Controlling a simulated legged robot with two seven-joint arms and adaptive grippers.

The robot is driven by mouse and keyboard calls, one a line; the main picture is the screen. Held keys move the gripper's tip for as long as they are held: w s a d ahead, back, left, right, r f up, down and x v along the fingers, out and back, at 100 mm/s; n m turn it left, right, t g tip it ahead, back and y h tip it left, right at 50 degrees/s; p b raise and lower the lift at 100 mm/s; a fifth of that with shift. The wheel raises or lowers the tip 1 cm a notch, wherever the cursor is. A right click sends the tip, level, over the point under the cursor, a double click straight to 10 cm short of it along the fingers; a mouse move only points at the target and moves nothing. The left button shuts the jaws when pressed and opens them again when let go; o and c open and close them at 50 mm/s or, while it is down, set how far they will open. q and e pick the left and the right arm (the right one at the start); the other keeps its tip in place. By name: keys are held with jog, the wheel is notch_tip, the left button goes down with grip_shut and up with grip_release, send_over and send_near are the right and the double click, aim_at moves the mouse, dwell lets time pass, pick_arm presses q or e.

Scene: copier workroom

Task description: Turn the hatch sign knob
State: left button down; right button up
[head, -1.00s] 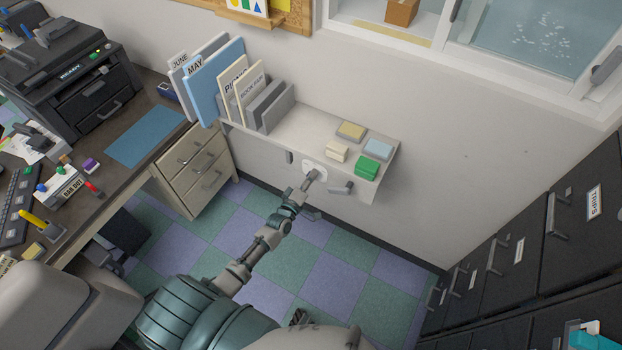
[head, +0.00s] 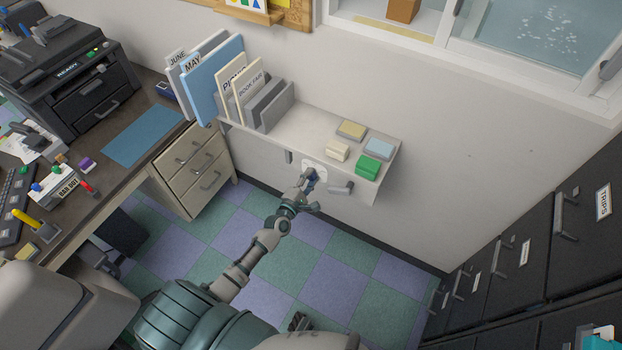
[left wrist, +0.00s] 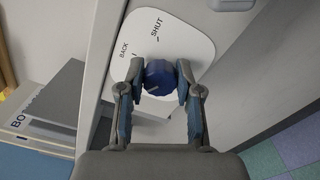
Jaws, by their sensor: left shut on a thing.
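The hatch sign knob (left wrist: 160,78) is blue and sits on a white round-cornered plate (left wrist: 178,36) marked BACK and SHUT. In the left wrist view my left gripper (left wrist: 160,82) has one finger on each side of the knob and is shut on it. The gripper partly covers the knob and plate there. My right gripper is not clearly in view.
A wall shelf (head: 310,130) above the knob holds file folders (head: 213,78) and several note pads. A grey handle (head: 341,187) juts out right of the plate. A desk with drawers (head: 196,160) stands left; dark file cabinets (head: 530,245) stand right.

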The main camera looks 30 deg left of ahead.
pick_arm(q)
jog(key=shift+a+f+n, duration=0.1)
jog(key=shift+f+n, duration=0.2)
jog(key=c, duration=0.8)
grip_release()
jog(key=shift+o, duration=0.2)
jog(key=shift+a, duration=0.1)
jog(key=shift+s, duration=0.1)
jog(key=s, duration=1.1)
jog(key=shift+s+a, duration=0.3)
jog(key=shift+s, duration=0.1)
